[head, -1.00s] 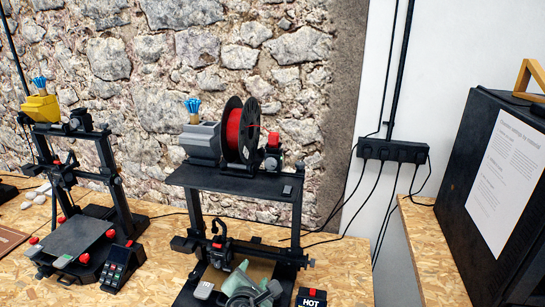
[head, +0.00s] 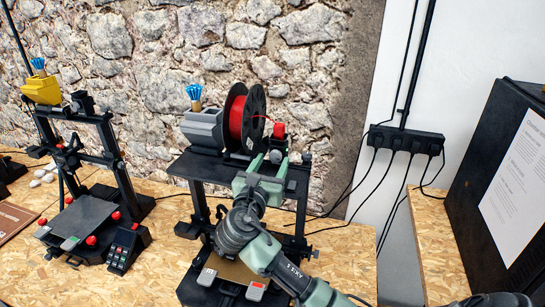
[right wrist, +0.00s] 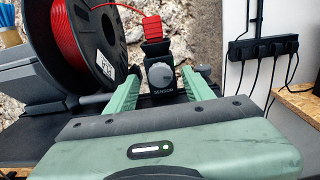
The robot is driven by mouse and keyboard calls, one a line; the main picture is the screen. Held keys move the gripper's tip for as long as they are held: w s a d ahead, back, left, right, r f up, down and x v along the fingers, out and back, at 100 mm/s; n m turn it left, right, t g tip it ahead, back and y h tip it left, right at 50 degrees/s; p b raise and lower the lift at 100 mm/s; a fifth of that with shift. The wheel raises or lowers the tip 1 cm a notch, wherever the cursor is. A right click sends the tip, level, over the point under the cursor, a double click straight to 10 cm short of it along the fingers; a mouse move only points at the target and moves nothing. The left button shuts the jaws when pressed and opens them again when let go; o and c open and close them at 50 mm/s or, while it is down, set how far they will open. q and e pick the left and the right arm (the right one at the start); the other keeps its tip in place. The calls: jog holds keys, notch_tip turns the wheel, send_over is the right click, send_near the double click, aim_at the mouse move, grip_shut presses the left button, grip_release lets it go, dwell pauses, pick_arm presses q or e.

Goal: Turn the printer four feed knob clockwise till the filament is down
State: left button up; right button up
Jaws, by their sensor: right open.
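The printer (head: 190,165) in the middle carries a red filament spool (head: 236,118) on its top shelf. Right of the spool is a red block (head: 279,130), which also shows in the right wrist view (right wrist: 152,27). Below it the grey round feed knob (right wrist: 162,76) faces my right wrist camera, its pointer line toward the upper left. My right gripper (head: 269,162) is open over the shelf. In the right wrist view its two green fingers (right wrist: 158,88) lie to the left and right of the knob; I cannot tell whether they touch it. My left gripper is out of view.
The spool stands close left of my right gripper. A second printer with a yellow top (head: 42,90) stands at the left. A black power strip (head: 405,140) with hanging cables is on the wall. A dark cabinet (head: 490,180) stands at the right.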

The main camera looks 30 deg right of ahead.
jog(key=shift+w+d, duration=0.25)
jog(key=shift+d, duration=0.15)
jog(key=shift+w+d+f, duration=0.25)
jog(key=shift+w+d, duration=0.05)
jog(key=shift+s+a+r, duration=0.1)
grip_shut()
